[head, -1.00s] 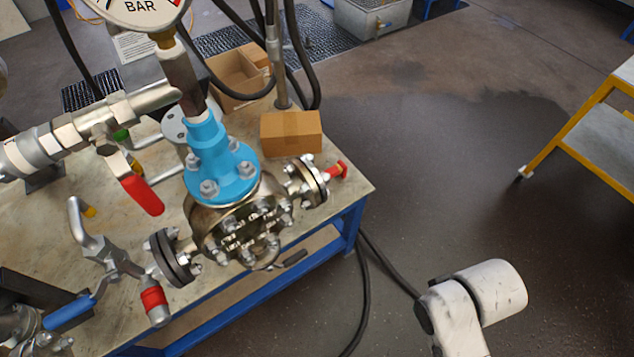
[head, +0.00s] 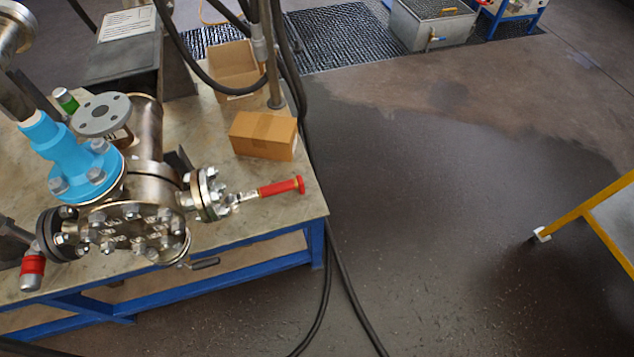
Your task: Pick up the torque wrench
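I cannot pick out a torque wrench for certain in the head view. A red-handled tool or lever (head: 280,187) sticks out to the right from the small flange (head: 208,195) of the metal vessel (head: 135,228); I cannot tell whether it is a valve lever or a wrench. A small dark bar-like object (head: 204,264) shows low beside the bench's front edge, too unclear to name. My gripper is not in view.
The vessel stands on a blue-framed workbench (head: 255,222) with a blue fitting (head: 75,155), a closed cardboard box (head: 263,135) and an open one (head: 234,72). Black hoses (head: 328,285) trail on the floor. A yellow-framed cart (head: 590,210) stands right; the floor between is clear.

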